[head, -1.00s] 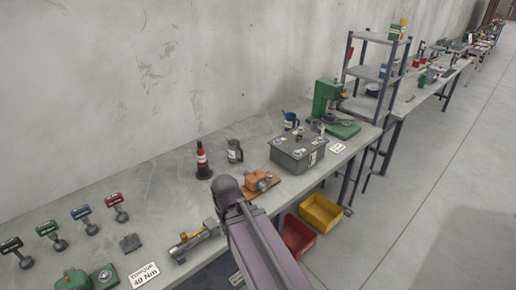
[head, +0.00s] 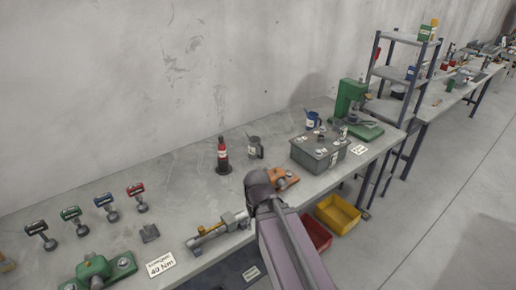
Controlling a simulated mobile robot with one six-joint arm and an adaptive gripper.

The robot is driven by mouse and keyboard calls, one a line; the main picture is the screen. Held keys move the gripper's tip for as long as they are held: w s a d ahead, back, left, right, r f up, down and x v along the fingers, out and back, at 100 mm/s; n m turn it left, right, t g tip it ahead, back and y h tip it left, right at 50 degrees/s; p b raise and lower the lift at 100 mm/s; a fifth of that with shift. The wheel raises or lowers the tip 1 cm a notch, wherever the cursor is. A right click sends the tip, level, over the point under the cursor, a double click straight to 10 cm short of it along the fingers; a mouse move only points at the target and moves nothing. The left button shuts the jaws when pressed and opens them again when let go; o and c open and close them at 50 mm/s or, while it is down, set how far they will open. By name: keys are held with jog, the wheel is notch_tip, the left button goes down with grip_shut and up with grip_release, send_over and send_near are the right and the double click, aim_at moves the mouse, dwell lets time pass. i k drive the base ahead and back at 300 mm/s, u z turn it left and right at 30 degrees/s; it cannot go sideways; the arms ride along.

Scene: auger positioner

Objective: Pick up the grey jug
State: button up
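The grey jug (head: 254,147) stands upright on the workbench, toward its wall side, with its handle at the right. It is just right of a red and black bottle-shaped item (head: 222,156). One of my arm links rises from the bottom of the head view and ends in front of the bench, below the jug in the picture. My gripper is not visible; nothing is seen touching the jug.
A blue jug (head: 313,121) stands behind a grey box (head: 320,152) to the right. An orange device (head: 285,180) is partly hidden by my arm. A green press (head: 355,105) stands farther right. Yellow (head: 338,213) and red (head: 314,232) bins sit below the bench edge.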

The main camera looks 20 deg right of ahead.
aim_at(256, 149)
jog(key=u, duration=0.3)
jog(key=i, duration=1)
jog(key=z, duration=0.3)
